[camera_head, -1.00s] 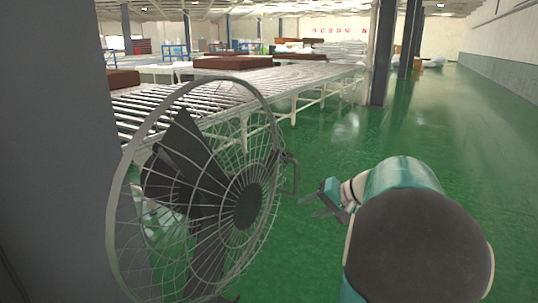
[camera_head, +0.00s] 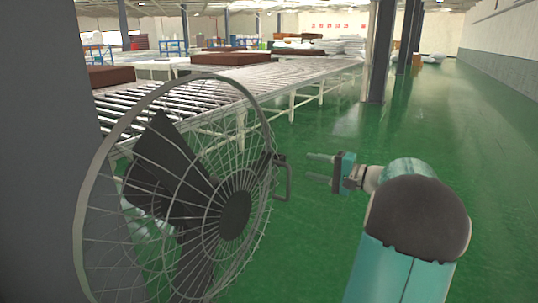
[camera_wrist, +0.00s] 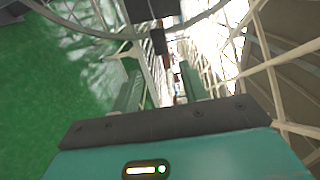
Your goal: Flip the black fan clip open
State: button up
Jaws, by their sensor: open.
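The black fan clip (camera_head: 288,182) is a dark loop-shaped piece on the right rim of the round wire fan cage (camera_head: 80,215). It hangs outward from the rim. My gripper (camera_head: 307,167) is open and empty to the right of the clip, fingers pointing left at it, with a small apparent gap. In the wrist view, my gripper's two green fingers (camera_wrist: 158,80) stand apart. Dark parts at the cage rim, probably the clip (camera_wrist: 158,41), show between and beyond them. The exact distance and any contact cannot be told.
A roller conveyor (camera_head: 215,95) with brown mattresses (camera_head: 235,58) runs behind the fan. A grey pillar (camera_head: 375,60) stands farther back. A dark wall (camera_head: 40,150) closes the left side. The green floor (camera_head: 460,130) at the right is clear.

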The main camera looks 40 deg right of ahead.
jog(key=x, duration=1.3)
jog(key=shift+w+r, duration=0.1)
jog(key=shift+w, duration=0.25)
jog(key=shift+s, duration=0.1)
grip_shut()
